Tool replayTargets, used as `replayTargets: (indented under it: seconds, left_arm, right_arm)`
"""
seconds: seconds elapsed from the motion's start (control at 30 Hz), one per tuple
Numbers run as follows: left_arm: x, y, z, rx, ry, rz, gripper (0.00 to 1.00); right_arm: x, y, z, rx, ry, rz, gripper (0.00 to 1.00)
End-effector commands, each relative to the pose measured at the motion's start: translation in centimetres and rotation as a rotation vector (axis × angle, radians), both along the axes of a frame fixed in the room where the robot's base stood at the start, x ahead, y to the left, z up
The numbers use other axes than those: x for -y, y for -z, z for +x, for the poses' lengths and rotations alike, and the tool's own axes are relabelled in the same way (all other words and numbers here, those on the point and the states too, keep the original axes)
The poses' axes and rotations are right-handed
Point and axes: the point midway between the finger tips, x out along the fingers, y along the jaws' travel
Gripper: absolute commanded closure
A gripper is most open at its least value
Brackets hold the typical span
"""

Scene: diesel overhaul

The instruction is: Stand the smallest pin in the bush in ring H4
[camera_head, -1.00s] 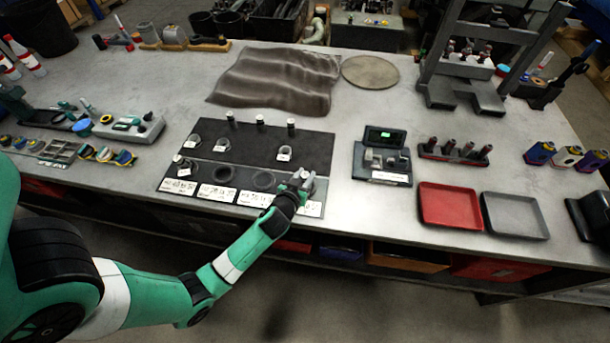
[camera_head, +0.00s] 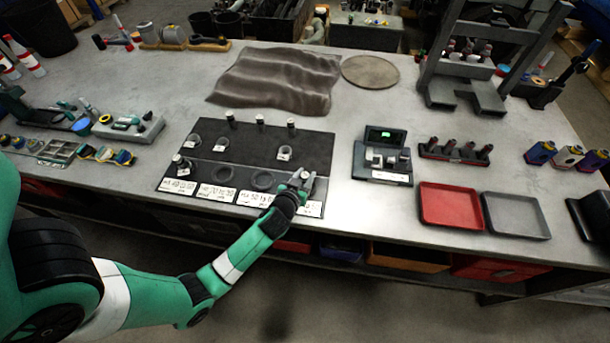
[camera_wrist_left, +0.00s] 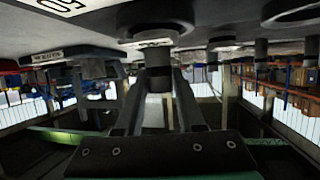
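My left gripper (camera_head: 301,180) is low over the front right of the dark mat (camera_head: 255,146), at the rightmost ring of the front row. In the left wrist view its fingers (camera_wrist_left: 158,78) close in on both sides of a dark upright pin (camera_wrist_left: 158,56). The pin's end meets a pale round bush (camera_wrist_left: 152,40) at the mat; how deep it sits I cannot tell. My gripper hides most of that ring in the head view. Three other pins stand along the mat's back, including the right one (camera_head: 291,124). My right gripper is not in view.
Another pin (camera_head: 180,160) stands at the mat's front left. Loose tagged rings, including one (camera_head: 284,153), lie mid-mat. White label cards (camera_head: 216,193) line the front edge. A gauge with a green display (camera_head: 383,148), a red tray (camera_head: 450,206) and a grey tray (camera_head: 516,216) stand right.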

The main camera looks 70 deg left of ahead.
Motion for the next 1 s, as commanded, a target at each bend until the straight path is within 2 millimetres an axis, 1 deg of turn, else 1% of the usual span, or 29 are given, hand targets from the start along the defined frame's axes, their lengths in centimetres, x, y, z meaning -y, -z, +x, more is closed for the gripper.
replayTargets:
  seconds: [0.03, 0.13, 0.17, 0.43, 0.57, 0.67, 0.9, 1.0]
  left_arm:
    - [0.0, 0.0, 0.0, 0.001, 0.000, 0.001, 0.51]
    - [0.0, 0.0, 0.0, 0.000, 0.000, 0.000, 0.33]
    - [0.0, 0.0, 0.0, 0.000, 0.000, 0.000, 0.31]
    - [0.1, 0.1, -0.1, -0.001, 0.000, -0.001, 0.31]
    - [0.8, -0.4, -0.8, -0.003, 0.000, -0.001, 0.31]
    - [2.0, -1.2, -1.9, -0.002, 0.003, -0.001, 0.31]
    - [5.8, -3.4, -5.6, -0.002, 0.005, 0.000, 0.31]
    - [6.9, -3.9, -6.7, -0.002, 0.005, 0.001, 0.31]
  right_arm:
    - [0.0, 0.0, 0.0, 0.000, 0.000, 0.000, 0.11]
    - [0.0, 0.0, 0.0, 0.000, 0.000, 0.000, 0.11]
    - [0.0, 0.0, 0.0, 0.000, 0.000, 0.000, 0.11]
    - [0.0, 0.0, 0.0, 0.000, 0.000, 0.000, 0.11]
    - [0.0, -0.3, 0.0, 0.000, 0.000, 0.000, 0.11]
    - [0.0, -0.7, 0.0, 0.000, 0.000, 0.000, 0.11]
    - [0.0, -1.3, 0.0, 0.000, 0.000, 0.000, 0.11]
    - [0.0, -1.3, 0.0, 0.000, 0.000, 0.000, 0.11]
